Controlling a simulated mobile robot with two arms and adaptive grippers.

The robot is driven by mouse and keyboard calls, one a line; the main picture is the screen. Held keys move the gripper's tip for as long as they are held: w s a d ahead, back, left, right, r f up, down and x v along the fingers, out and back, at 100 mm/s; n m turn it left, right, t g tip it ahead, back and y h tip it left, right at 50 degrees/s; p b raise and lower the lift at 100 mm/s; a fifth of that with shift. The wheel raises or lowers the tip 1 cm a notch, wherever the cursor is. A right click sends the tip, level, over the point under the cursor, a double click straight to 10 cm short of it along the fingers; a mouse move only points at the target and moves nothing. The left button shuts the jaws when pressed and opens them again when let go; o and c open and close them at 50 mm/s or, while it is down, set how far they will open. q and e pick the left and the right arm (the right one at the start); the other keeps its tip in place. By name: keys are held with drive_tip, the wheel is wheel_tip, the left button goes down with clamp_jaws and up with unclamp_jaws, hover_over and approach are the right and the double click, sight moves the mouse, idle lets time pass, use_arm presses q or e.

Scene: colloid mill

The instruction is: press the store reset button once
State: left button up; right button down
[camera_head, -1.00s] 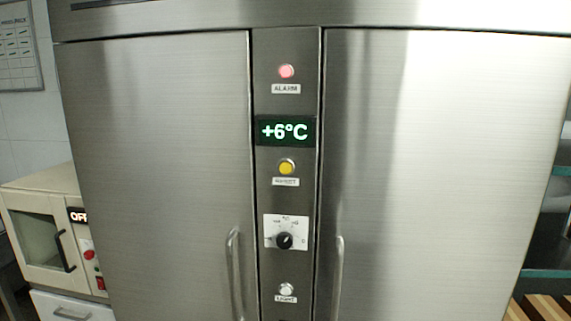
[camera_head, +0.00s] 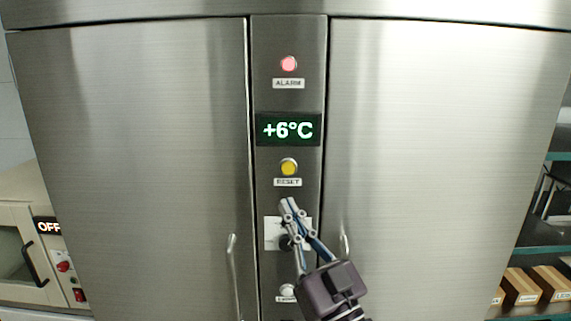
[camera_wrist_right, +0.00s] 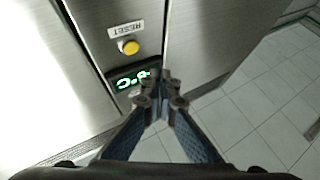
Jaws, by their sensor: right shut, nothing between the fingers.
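The yellow reset button (camera_head: 289,167) sits on the cabinet's centre strip, above its RESET label (camera_head: 288,182) and below the green +6°C display (camera_head: 288,130). My right gripper (camera_head: 288,203) is shut and empty, its tips a little below the label in the head view. It covers part of the dial plate (camera_head: 273,233). In the right wrist view the yellow button (camera_wrist_right: 131,47) shows upside down, up and left of the gripper tips (camera_wrist_right: 160,75), apart from them. My left gripper is not in view.
A pink-lit alarm button (camera_head: 288,64) is above the display. Door handles (camera_head: 234,275) flank the strip. A light button (camera_head: 287,291) sits low behind my right gripper. An oven-like unit reading OFF (camera_head: 48,227) stands at left, and a shelf with boxes (camera_head: 521,287) at right.

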sight(288, 168)
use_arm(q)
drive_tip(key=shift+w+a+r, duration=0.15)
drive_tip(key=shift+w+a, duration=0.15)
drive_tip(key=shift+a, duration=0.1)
use_arm(e)
drive_tip(key=r, duration=0.1)
drive_tip(key=s+r, duration=0.1)
drive_tip(key=r, duration=0.1)
drive_tip(key=shift+s+r+t, duration=0.25)
drive_tip(key=shift+t, duration=0.05)
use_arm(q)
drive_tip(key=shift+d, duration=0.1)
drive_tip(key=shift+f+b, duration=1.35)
use_arm(e)
drive_tip(key=shift+y, duration=0.4)
drive_tip(key=shift+w, duration=4.45)
drive_tip(key=shift+w, duration=0.15)
